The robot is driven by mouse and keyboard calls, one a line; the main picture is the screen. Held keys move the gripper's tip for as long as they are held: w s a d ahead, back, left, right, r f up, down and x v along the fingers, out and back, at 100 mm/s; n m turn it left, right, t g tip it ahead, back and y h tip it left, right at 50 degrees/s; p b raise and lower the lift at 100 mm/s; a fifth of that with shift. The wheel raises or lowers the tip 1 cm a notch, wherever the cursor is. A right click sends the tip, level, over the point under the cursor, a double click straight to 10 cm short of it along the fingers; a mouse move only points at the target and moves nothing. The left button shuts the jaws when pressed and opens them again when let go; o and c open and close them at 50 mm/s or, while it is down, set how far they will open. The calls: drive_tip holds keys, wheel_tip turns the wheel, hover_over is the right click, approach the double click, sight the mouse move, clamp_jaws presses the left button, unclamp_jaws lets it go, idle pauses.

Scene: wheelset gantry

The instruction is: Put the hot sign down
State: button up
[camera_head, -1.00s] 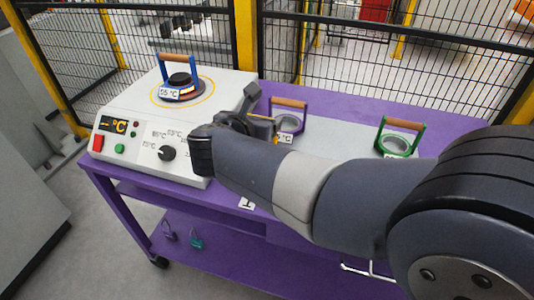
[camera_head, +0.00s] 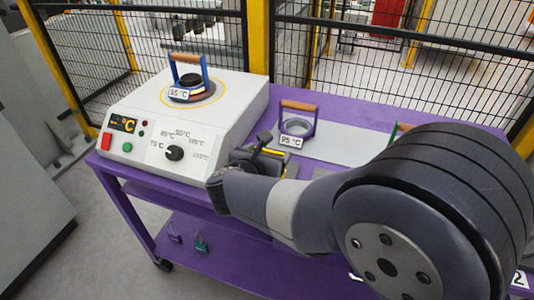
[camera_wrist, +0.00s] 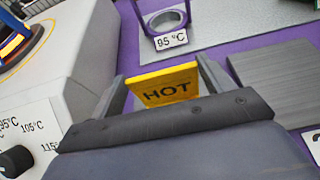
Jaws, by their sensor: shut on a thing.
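The hot sign (camera_wrist: 167,86) is a yellow plate with black "HOT" lettering. It sits between the two fingers of my gripper (camera_wrist: 164,82) in the wrist view, and the gripper is shut on it. In the head view my gripper (camera_head: 262,152) is over the purple table, just right of the white heater box, with a bit of yellow showing. The arm hides most of the sign there. I cannot tell whether the sign's lower edge touches the table.
The white heater (camera_head: 190,125) carries a blue ring with a wooden handle (camera_head: 190,80). A purple 95 °C ring (camera_head: 296,125) stands on a grey plate behind my gripper. A green handle (camera_head: 402,128) is partly hidden by my arm. A dark grey pad (camera_wrist: 268,83) lies right of the sign.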

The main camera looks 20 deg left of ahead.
drive_tip(key=shift+f, duration=0.1)
drive_tip(key=o, duration=1.2)
drive_tip(key=shift+o, duration=0.2)
drive_tip(key=shift+r, duration=0.2)
drive_tip(key=v, duration=1.2)
drive_tip(key=shift+f, duration=0.1)
